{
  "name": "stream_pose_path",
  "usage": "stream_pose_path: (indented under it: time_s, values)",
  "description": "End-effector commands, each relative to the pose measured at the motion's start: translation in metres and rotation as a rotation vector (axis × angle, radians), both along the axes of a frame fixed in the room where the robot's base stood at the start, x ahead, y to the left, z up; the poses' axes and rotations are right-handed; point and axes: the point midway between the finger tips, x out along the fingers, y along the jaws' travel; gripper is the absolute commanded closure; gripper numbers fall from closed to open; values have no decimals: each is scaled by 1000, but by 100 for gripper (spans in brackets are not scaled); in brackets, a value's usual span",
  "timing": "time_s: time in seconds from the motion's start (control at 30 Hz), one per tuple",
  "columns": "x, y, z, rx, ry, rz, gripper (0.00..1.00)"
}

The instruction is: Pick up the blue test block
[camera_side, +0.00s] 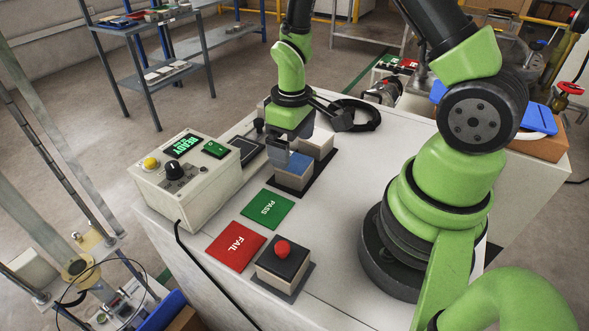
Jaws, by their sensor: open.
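The blue test block (296,166) sits on a beige block-shaped stand (293,181) on the white table (335,214). My gripper (290,151) points down from above with its jaws open. Its grey fingers are right at the blue block, and the near finger overlaps the block's left part in this view. I cannot tell whether the fingers touch the block. The far side of the block is hidden behind the gripper.
A second beige stand (318,146) is just behind. A control box (186,176) with a READY display stands left. Green PASS (267,208) and red FAIL (235,246) tiles lie in front. A red-button box (282,263) is near the front edge. A black cable coils behind.

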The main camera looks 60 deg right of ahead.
Motion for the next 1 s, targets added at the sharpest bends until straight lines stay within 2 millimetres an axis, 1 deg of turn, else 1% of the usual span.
stream_pose_path:
  time_s: [0.13,0.3,0.4,0.5,0.7,0.73,0.77,0.8,0.87,0.9,1.0]
  values:
    - [0,0,-13,1,3,1,6]
    - [1,0,-38,1,3,0,6]
    - [1,0,-48,0,2,1,6]
    - [1,0,-53,0,1,0,6]
    - [1,0,-53,-1,-1,0,6]
    - [1,0,-53,-1,-1,0,11]
    - [1,0,-53,-1,-1,0,18]
    - [1,0,-53,-1,-1,0,27]
    - [1,0,-53,-1,-1,0,41]
    - [1,0,-53,-1,-1,0,50]
    - [1,0,-53,-1,-1,0,72]
